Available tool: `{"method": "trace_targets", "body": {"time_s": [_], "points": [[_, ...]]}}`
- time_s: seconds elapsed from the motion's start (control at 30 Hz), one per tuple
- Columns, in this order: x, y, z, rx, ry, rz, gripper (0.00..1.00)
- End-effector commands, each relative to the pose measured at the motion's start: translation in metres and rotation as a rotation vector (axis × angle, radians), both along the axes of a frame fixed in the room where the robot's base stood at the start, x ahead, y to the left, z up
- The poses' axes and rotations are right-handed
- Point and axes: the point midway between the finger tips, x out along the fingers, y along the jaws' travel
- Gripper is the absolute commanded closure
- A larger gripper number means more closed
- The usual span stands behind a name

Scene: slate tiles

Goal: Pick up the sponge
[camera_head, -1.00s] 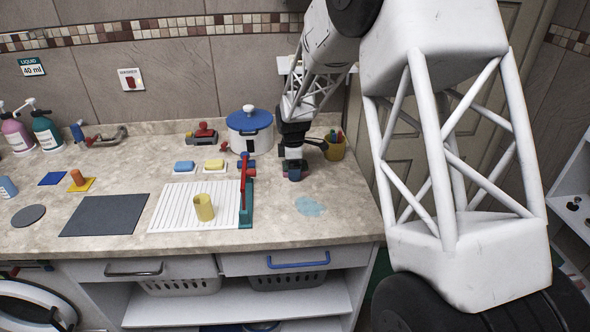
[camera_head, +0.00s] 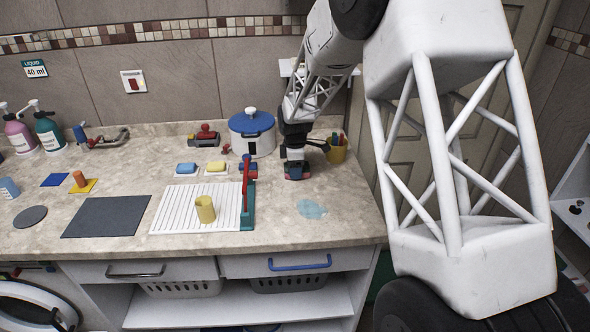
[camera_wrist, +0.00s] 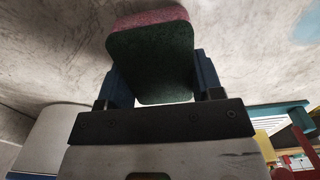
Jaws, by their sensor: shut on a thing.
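The sponge (camera_wrist: 152,65) shows in the wrist view as a rounded block with a dark green face and a pinkish-red layer along its far edge. My gripper (camera_wrist: 163,78) has its blue fingers shut on the sponge's two sides. In the head view my gripper (camera_head: 296,171) points down at the right part of the counter, right of the blue-lidded pot. Little of the sponge shows there, only reddish bits at the fingertips. I cannot tell whether it touches the counter.
The blue-lidded pot (camera_head: 252,136) and a yellow-olive cup with utensils (camera_head: 337,153) stand close by. A pale blue puddle (camera_head: 312,209) lies in front on otherwise clear counter.

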Motion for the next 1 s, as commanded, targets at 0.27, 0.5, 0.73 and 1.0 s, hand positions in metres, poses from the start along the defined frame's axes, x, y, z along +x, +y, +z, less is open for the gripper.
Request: {"method": "trace_targets", "body": {"time_s": [0.27,0.5,0.73,1.0], "points": [[0.0,0.0,0.027,0.0,-0.002,0.0,0.61],[-0.026,-0.003,0.034,0.0,-0.001,0.0,0.61],[-0.061,-0.008,0.037,0.0,0.0,0.0,0.61],[-0.103,-0.014,0.041,0.0,-0.001,0.0,0.61]]}}
